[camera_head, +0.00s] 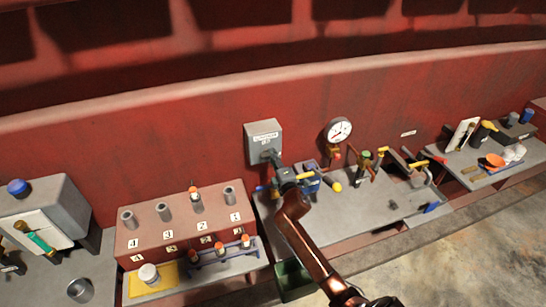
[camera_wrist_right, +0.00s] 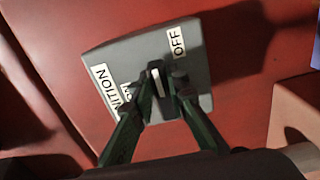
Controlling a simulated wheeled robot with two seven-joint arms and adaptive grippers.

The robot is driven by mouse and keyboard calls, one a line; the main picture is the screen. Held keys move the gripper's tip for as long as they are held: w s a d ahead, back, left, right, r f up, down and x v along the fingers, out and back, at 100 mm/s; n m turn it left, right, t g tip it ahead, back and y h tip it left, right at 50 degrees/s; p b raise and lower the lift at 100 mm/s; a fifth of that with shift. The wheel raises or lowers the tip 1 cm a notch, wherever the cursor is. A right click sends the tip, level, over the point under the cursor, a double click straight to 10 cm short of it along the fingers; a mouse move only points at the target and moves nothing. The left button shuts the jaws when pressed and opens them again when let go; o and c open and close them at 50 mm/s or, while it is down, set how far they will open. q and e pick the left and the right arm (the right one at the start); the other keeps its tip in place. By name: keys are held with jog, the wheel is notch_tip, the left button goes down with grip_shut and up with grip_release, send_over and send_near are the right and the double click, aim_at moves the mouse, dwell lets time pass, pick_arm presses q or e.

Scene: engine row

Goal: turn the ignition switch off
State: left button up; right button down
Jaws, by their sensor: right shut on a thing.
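The ignition switch is a grey box (camera_head: 263,134) on the red wall, left of the gauge in the head view. In the right wrist view the box (camera_wrist_right: 205,65) fills the middle, with an "IGNITION" label on its left and an "OFF" label (camera_wrist_right: 177,42) at its upper right. A dark knob with a white line (camera_wrist_right: 156,82) sits at its centre. The white line runs nearly upright in this view, to the left of the OFF label. My right gripper (camera_wrist_right: 164,88) is shut on the knob, a finger at each side. In the head view my right gripper (camera_head: 271,158) reaches the box's lower part.
A round gauge (camera_head: 338,131) is on the wall to the right. Below are a bench (camera_head: 390,207) with pipes, valves and a yellow ball, and a red numbered block (camera_head: 160,236) with several cylinders. A green bin (camera_head: 293,277) stands under my right arm.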

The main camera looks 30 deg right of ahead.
jog(key=c, duration=1.9)
grip_release()
jog(key=v, duration=1.2)
